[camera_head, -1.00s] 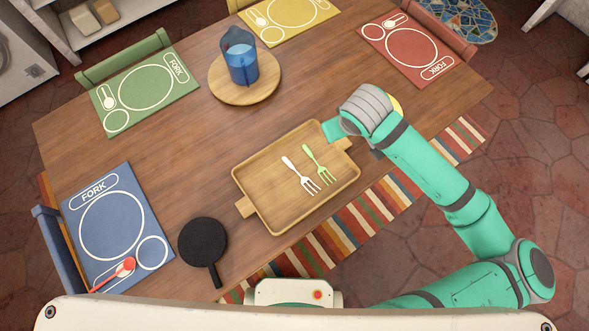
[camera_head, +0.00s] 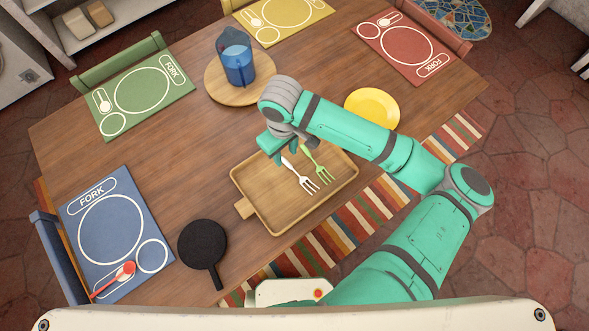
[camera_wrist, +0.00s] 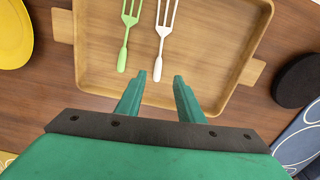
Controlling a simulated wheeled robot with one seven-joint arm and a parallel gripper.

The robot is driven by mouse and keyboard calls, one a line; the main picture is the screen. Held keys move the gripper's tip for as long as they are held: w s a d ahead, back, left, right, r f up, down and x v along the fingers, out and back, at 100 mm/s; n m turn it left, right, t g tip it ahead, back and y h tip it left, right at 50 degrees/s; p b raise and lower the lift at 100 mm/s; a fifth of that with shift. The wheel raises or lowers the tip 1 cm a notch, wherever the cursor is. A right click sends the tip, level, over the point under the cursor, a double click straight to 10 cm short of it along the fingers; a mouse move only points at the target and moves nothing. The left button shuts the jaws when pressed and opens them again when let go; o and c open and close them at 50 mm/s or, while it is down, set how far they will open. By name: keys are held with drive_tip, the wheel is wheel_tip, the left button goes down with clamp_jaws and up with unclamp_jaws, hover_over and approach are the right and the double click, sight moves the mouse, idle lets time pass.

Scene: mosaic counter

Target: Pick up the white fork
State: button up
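The white fork (camera_head: 301,176) lies in the wooden tray (camera_head: 264,212), just left of a green fork (camera_head: 317,163). In the wrist view the white fork (camera_wrist: 164,45) lies ahead of my gripper, its handle end pointing toward the fingers, with the green fork (camera_wrist: 128,35) to its left. My gripper (camera_wrist: 160,78) is open and empty. In the head view my gripper (camera_head: 283,152) hangs over the tray's far edge, near the fork handles.
A yellow plate (camera_head: 372,109) lies right of the tray, behind my arm. A blue pitcher (camera_head: 236,62) stands on a round wooden board (camera_head: 226,92). Placemats line the table edges, including a blue one (camera_head: 113,270).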

sight(288, 164)
drive_tip(key=shift+d+f, duration=0.15)
drive_tip(key=shift+f, duration=1.25)
drive_tip(key=shift+d+f, duration=0.15)
drive_tip(key=shift+f, duration=1.2)
clamp_jaws()
